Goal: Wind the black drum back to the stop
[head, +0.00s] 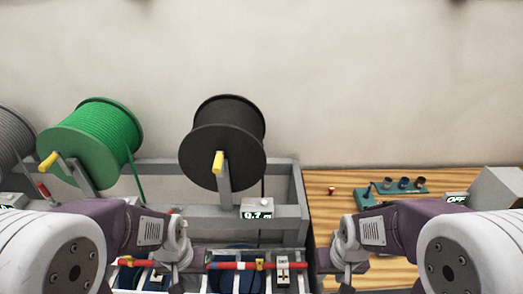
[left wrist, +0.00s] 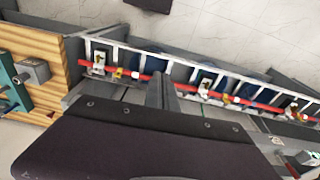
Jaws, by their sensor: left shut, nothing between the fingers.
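The black drum (head: 222,140) hangs on a grey stand at the back of the rack in the head view. Its yellow crank handle (head: 218,162) is at the front face, near the middle. A black cable runs down from the drum's right side to a small counter (head: 257,209), whose digits look like 0.7. A small pale knob (head: 264,201) sits on the cable just above the counter. My left gripper (head: 183,279) is shut and empty, low in front of the drum; it shows in the left wrist view (left wrist: 162,92). My right gripper (head: 346,282) is low over the bench's left side; its fingers are unclear.
A green drum (head: 92,140) with a yellow handle and a grey drum (head: 10,140) stand to the left. A red bar (head: 228,265) crosses the rack front. The wooden bench (head: 325,210) at right holds a teal tool block (head: 408,188) and a display reading OFF (head: 457,198).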

